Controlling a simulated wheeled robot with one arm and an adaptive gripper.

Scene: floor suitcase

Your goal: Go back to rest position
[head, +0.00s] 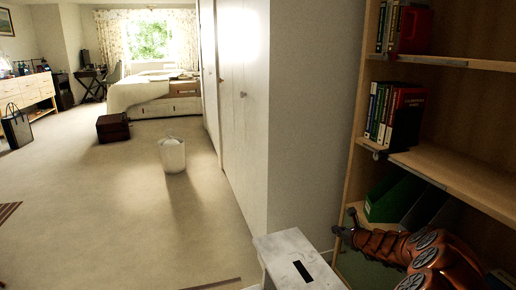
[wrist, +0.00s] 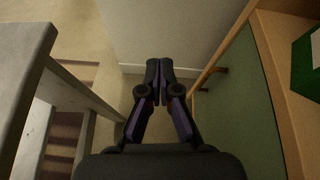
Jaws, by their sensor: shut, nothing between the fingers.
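My gripper (wrist: 160,68) is in the middle of the wrist view, pointing down toward the floor with its fingertips together and nothing between them. It is between a grey-white stool (wrist: 28,60) on the left and a wooden bookshelf (wrist: 265,75) on the right. In the head view my orange arm reaches from the lower right corner, in front of the bookshelf's lower part. A dark suitcase (head: 113,127) stands on the floor far off to the left.
The stool (head: 298,262) stands close by at the bottom of the head view. The bookshelf (head: 440,160) holds books (head: 395,115) and a green binder (head: 392,198). A white basket (head: 172,155) stands on the carpet. The carpet (head: 100,215) at left is largely clear.

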